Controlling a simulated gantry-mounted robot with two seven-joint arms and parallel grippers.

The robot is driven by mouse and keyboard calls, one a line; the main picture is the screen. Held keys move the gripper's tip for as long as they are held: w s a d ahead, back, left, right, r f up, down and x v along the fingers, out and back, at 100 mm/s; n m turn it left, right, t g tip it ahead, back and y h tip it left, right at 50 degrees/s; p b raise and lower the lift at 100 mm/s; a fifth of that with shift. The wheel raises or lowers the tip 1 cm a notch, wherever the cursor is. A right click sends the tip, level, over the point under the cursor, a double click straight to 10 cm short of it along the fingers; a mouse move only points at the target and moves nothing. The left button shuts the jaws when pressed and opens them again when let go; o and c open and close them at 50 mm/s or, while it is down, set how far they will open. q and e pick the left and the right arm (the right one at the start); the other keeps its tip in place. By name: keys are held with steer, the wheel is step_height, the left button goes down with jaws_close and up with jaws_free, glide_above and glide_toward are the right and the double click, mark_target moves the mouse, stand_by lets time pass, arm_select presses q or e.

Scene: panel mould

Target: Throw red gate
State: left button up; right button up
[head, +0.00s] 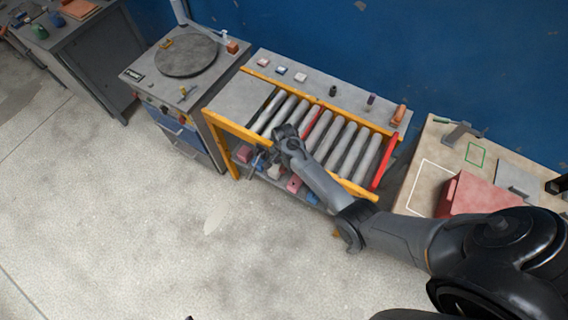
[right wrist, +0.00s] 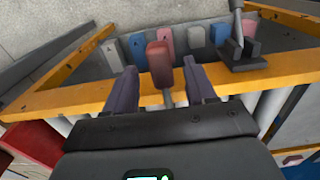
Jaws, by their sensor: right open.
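A red bar (head: 384,162), which looks like the red gate, stands at the right end of the roller conveyor (head: 230,124). A thinner red strip (head: 318,124) lies among the rollers. My right gripper (head: 274,150) is at the conveyor's front rail. In the right wrist view my right gripper (right wrist: 159,72) is open, with a red knob (right wrist: 159,57) on a thin stem between its fingers. Gaps show on both sides of the knob. A red panel (right wrist: 36,143) shows at lower left there; I cannot tell which red part it is. My left gripper is out of view.
The orange front rail (right wrist: 80,103) runs just under the fingers. A black bracket with a grey lever (right wrist: 243,50) stands to the right. Several coloured blocks sit on the lower shelf. A red box (head: 475,195) is on the right table. A turntable (head: 186,56) stands left.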

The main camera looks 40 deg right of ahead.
step_height(320, 180, up, 9)
steer(key=shift+p, duration=0.45)
stand_by(0.5)
